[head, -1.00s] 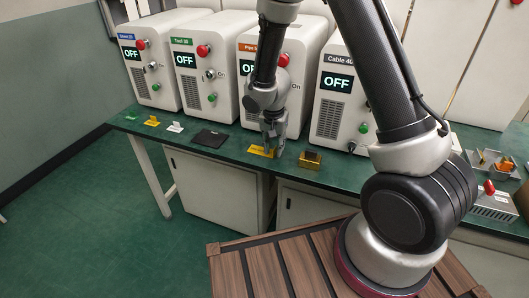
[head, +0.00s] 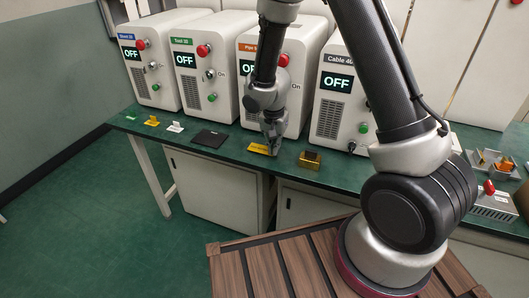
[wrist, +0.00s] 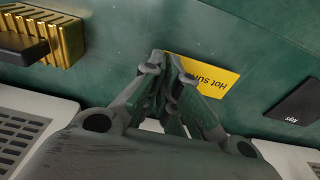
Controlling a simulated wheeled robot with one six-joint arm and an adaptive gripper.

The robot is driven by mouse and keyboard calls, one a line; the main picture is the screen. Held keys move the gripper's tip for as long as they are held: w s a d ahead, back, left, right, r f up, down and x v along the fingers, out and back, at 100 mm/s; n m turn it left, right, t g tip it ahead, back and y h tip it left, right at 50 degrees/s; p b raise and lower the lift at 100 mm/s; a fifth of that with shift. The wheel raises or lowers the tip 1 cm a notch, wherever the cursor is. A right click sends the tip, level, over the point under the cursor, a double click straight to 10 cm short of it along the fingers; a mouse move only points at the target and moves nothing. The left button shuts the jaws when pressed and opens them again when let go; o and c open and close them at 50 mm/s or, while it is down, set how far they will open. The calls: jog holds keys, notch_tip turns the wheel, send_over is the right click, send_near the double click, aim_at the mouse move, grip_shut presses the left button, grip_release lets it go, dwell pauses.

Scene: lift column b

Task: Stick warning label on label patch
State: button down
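The yellow warning label (head: 259,149), with dark text starting "Hot sur", is at the green bench's front edge, below the orange-tagged machine. It also shows in the wrist view (wrist: 215,80). My gripper (head: 272,152) points down at the label's right end. In the wrist view my gripper (wrist: 162,58) has its fingertips close together, with the label's near corner between them. It looks shut on that corner. I cannot tell whether the label is clear of the bench. I cannot make out a label patch for certain.
A black flat plate (head: 210,138) lies left of the label, and a gold ribbed block (head: 310,160) stands right of it. Machines reading OFF stand behind, including the orange-tagged one (head: 253,80). Small yellow (head: 152,121) and white (head: 175,127) pieces lie farther left.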

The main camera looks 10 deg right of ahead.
jog(key=shift+r, duration=3.65)
